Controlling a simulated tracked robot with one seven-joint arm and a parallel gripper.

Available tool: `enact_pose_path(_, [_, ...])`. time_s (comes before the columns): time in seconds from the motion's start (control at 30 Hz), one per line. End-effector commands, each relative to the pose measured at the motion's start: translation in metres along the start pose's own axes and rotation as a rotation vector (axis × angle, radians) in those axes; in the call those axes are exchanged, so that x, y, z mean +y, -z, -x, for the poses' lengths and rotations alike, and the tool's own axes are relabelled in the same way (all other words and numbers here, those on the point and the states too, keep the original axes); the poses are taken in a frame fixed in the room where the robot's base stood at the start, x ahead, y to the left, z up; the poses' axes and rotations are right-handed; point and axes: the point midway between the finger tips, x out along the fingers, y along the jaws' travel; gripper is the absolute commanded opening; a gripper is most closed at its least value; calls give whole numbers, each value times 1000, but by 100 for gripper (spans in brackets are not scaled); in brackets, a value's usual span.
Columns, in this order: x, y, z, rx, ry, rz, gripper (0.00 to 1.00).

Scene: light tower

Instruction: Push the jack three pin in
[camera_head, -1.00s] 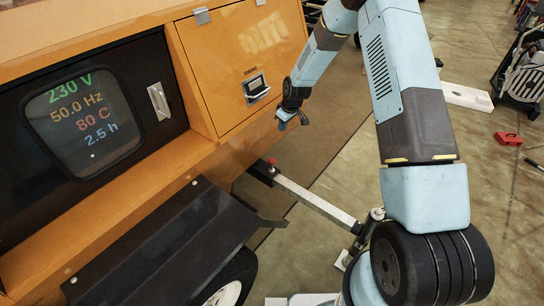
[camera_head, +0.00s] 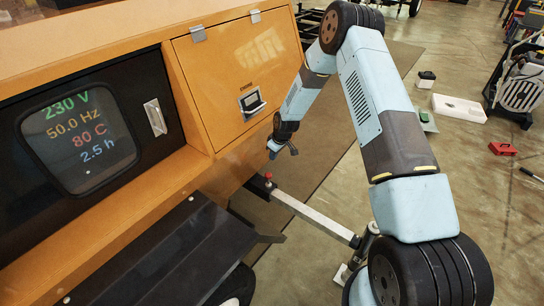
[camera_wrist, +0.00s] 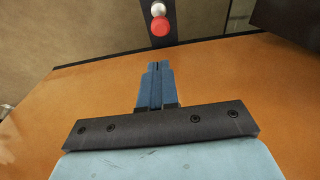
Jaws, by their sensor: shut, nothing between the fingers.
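A red-headed pin (camera_head: 268,176) stands on the dark sleeve at the inner end of the jack's outrigger beam (camera_head: 310,212), by the lower edge of the orange cabinet. In the wrist view the red pin head (camera_wrist: 161,27) shows with a pale round part behind it, on a dark bar. My gripper (camera_head: 281,152) is shut and empty, a little above the pin and apart from it. In the wrist view my gripper's blue fingers (camera_wrist: 157,68) are together, pointing toward the pin with a gap between. How deep the pin sits cannot be told.
The orange cabinet (camera_head: 235,60) with a latched door and a display panel (camera_head: 75,140) stands to the left. A black fender (camera_head: 165,255) lies below it. A white block (camera_head: 460,108) and a red box (camera_head: 502,148) are on the floor at right.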

Motion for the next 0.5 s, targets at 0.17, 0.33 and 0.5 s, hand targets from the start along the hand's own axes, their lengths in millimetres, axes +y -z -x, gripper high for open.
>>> enact_pose_path(0.17, [-2, 0, -31, -2, 3, 1, 0])
enact_pose_path(0.33, [-1, 0, -59, -1, 2, 0, 0])
enact_pose_path(0.5, [-1, -4, -84, -2, 2, 0, 0])
